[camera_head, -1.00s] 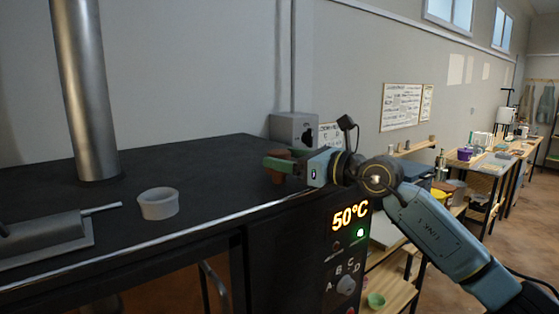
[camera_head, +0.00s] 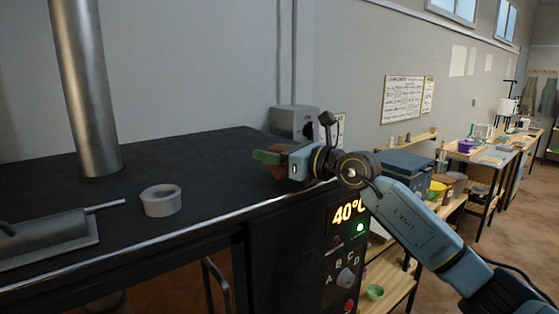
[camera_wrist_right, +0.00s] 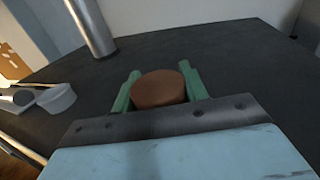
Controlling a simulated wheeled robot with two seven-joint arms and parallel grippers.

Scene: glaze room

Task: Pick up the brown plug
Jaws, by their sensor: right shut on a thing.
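The brown plug (camera_head: 277,168) is at the right end of the dark kiln top in the head view. My right gripper (camera_head: 268,158) is shut on it, with its green fingers on either side. In the right wrist view the plug (camera_wrist_right: 158,88) shows its round brown top between the two green fingers (camera_wrist_right: 160,90). The gripper hides part of the plug's lower side. I cannot tell whether its underside touches the kiln top. My left gripper is not in view.
A pale ring (camera_head: 161,200) sits on the dark kiln top (camera_head: 210,180). A metal pipe (camera_head: 85,90) rises at the left, by a grey block with a rod (camera_head: 45,240). A grey box (camera_head: 295,122) stands behind my gripper. The middle of the top is clear.

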